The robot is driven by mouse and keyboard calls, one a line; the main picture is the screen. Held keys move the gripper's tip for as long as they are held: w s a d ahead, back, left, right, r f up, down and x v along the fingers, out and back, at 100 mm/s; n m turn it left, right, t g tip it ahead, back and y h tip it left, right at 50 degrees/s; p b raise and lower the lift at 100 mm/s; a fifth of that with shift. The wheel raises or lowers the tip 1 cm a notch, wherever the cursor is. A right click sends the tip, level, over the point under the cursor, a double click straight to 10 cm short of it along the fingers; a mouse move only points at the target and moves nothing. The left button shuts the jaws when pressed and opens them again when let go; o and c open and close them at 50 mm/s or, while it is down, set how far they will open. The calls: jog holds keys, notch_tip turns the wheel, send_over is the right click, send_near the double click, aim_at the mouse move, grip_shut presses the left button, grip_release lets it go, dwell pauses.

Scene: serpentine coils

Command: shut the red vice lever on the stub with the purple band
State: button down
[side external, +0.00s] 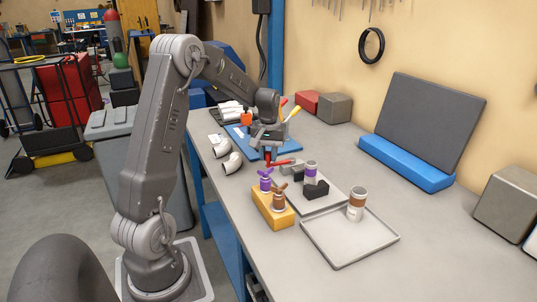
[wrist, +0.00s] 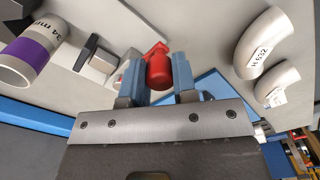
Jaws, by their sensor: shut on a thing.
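The stub with the purple band (side external: 311,168) stands upright between the dark jaws of the vice (side external: 316,189) on a light plate. In the wrist view the stub (wrist: 32,52) is at the upper left, with a dark vice jaw (wrist: 84,54) beside it. The red vice lever (side external: 284,162) reaches left from the vice to my gripper (side external: 268,156). In the wrist view my gripper's blue fingers (wrist: 158,82) are shut on the lever's red end (wrist: 158,66), one finger on each side. The lever's pivot is not clear.
An orange block (side external: 272,211) with purple- and brown-collared fittings stands in front of the vice. A tray (side external: 340,254) holds a brown-banded stub (side external: 357,203). White pipe elbows (side external: 231,163) lie left of my gripper. A blue mat (side external: 236,135) lies behind.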

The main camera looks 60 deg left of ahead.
jog(key=shift+a, duration=0.15)
jog(key=a+m, duration=0.1)
jog(key=m, duration=0.1)
jog(key=a+m, duration=0.2)
jog(key=shift+w+m, duration=0.3)
jog(key=shift+w, duration=0.05)
jog(key=a+m, duration=0.1)
jog(key=w+a+m, duration=0.1)
jog(key=shift+m, duration=0.4)
jog(key=w+a+m, duration=0.1)
jog(key=m, duration=0.1)
jog(key=shift+w+a+m, duration=0.15)
jog(key=shift+w+m, duration=0.05)
jog(key=shift+m, duration=0.1)
jog(key=w+m, duration=0.1)
jog(key=a+m, duration=0.1)
jog(key=shift+w+m, duration=0.4)
jog(key=w+m, duration=0.2)
jog(key=shift+a+m, duration=0.3)
jog(key=shift+a, duration=0.1)
jog(key=shift+w+r+m, duration=0.1)
jog(key=shift+w+m, duration=1.45)
jog(key=shift+m, duration=0.65)
